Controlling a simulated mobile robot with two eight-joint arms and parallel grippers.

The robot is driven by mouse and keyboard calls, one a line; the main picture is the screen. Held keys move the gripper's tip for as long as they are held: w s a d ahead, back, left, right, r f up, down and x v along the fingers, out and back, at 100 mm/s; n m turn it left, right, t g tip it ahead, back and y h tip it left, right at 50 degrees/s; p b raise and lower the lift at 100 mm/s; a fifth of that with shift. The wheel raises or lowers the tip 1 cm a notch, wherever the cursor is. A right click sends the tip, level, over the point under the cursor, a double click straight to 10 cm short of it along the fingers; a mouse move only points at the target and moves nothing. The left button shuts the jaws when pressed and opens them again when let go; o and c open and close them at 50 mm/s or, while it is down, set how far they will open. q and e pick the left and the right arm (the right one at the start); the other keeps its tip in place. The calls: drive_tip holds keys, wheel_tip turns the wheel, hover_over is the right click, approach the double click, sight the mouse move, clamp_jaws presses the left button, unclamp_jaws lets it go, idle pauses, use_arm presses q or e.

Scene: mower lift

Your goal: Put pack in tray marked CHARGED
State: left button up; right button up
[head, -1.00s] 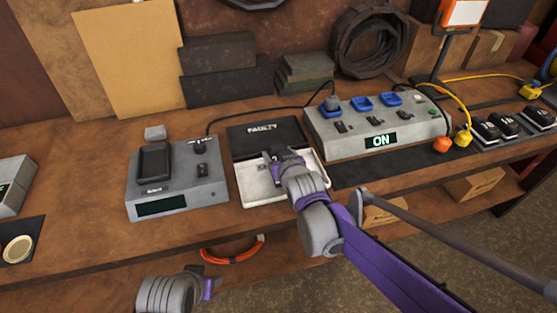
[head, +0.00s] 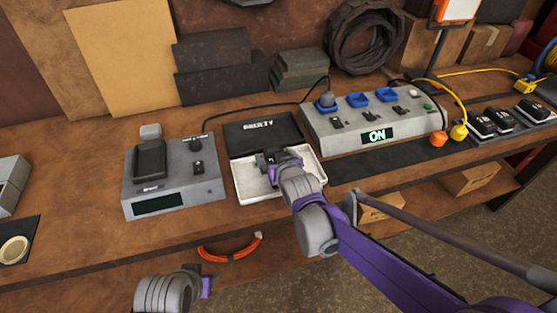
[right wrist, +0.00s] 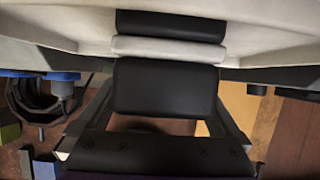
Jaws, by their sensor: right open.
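My right gripper (head: 268,160) is open, low over a white tray (head: 245,190) whose black back panel reads FAULTY. In the right wrist view a black block (right wrist: 165,85) shows at the middle, with pale tray surface (right wrist: 270,45) around the top. I cannot tell if this block is a battery pack or if it touches the fingers. A black pack (head: 150,160) sits on the grey device at the left. Several black packs (head: 482,123) lie in a tray at the far right; no CHARGED label is readable. My left gripper (head: 206,285) is low at the front, its fingers unclear.
A grey power box (head: 330,140) with blue sockets and an ON display stands right of the FAULTY tray. A cable runs behind the tray. An orange cord (head: 230,250) lies on the lower shelf.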

drive_tip(key=p+v, duration=0.1)
drive_tip(key=v, duration=1.1)
drive_tip(key=s+d+f+m+g+h, duration=0.1)
drive_tip(key=s+d+f+g+h, duration=0.1)
drive_tip(key=s+d+f, duration=0.3)
drive_tip(key=s+d+f+m+g+h, duration=0.2)
drive_tip(key=s+d+f+g, duration=0.3)
drive_tip(key=s+d, duration=0.6)
drive_tip(key=s+f, duration=0.1)
drive_tip(key=s, duration=0.4)
drive_tip(key=shift+s+d+m, duration=0.15)
drive_tip(key=shift+d+m, duration=0.1)
drive_tip(key=shift+m, duration=0.05)
drive_tip(key=r+p, duration=0.2)
drive_tip(key=w+r+p, duration=0.1)
drive_tip(key=r+p, duration=0.2)
drive_tip(key=shift+r+p, duration=0.3)
drive_tip(key=shift+w, duration=0.1)
